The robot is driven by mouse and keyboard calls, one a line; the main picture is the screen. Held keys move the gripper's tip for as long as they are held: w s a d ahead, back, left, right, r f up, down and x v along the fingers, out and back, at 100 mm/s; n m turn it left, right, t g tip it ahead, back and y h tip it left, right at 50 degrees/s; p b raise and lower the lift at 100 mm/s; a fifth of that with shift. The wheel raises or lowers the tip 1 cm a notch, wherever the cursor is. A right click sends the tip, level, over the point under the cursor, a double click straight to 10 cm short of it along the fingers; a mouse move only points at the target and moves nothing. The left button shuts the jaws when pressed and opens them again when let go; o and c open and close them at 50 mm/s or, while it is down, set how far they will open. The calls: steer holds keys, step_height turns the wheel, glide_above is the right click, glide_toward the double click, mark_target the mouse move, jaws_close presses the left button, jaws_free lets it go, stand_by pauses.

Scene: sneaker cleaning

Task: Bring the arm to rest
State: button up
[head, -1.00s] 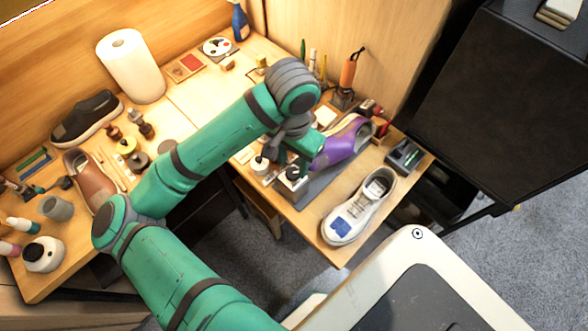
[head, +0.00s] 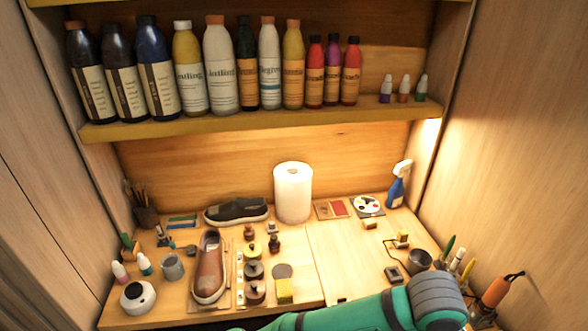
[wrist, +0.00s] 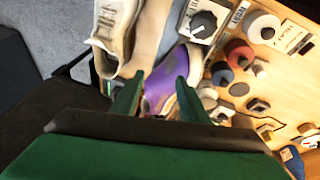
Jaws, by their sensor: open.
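My gripper (wrist: 157,92) shows in the wrist view with its two green fingers apart. Nothing is between them that I can see as held. Beyond the fingers lies a purple sneaker (wrist: 160,88), partly hidden by them. A white sneaker (wrist: 113,25) lies to the upper left of it. I cannot tell the distance from the fingers to the purple sneaker. In the head view, part of my green arm crosses the lower right, and my gripper is out of the frame.
The workbench holds a brown shoe (head: 209,268), a black shoe (head: 236,211), a paper towel roll (head: 293,192), a blue spray bottle (head: 397,184) and several small jars. An orange-handled tool (head: 497,291) stands at the right. A shelf (head: 260,123) with several bottles hangs above. A dial device (wrist: 203,20) sits near the sneakers.

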steer(key=w+d+r+n+t+h, duration=0.2)
steer(key=d+r+n+h, duration=0.3)
steer(key=d+r+h, duration=0.55)
steer(key=w+a+f+n+t, duration=0.4)
steer(key=w+a+n+t, duration=0.25)
steer(key=n+t, duration=0.2)
steer(key=s+a+f+n+t+y, duration=0.2)
steer(key=a+f+n+t+y, duration=0.5)
steer(key=a+f, duration=0.8)
steer(key=s+a+f+m+g+y, duration=0.1)
steer(key=s+a+m+y, duration=0.4)
steer(key=s+a, duration=1.5)
steer(key=shift+a+f+y, duration=0.35)
steer(key=shift+f+y, duration=0.25)
steer(key=shift+y, duration=0.55)
